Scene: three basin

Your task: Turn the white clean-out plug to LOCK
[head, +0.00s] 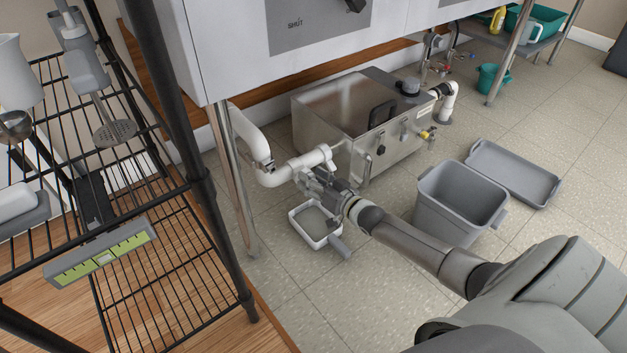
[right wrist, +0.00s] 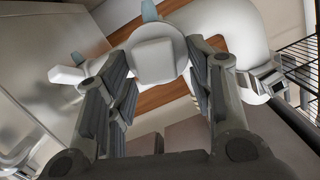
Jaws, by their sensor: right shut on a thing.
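The white clean-out plug (right wrist: 153,60) shows in the right wrist view as a round white cap with a raised square block at its middle. It sits on the end of the white drain pipe (right wrist: 232,20), which also shows in the head view (head: 272,178). My right gripper (right wrist: 162,72) has a finger on each side of the plug and is shut on it. In the head view my right gripper (head: 312,182) is at the pipe beside the steel box and hides most of the plug. No LOCK mark can be read. My left gripper is not in view.
A steel box (head: 335,108) with a black handle stands behind the gripper. A shallow pan (head: 334,240) lies on the floor below it. A grey bin (head: 455,200) and grey tray (head: 520,172) are at right. A black wire rack (head: 190,150) stands at left.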

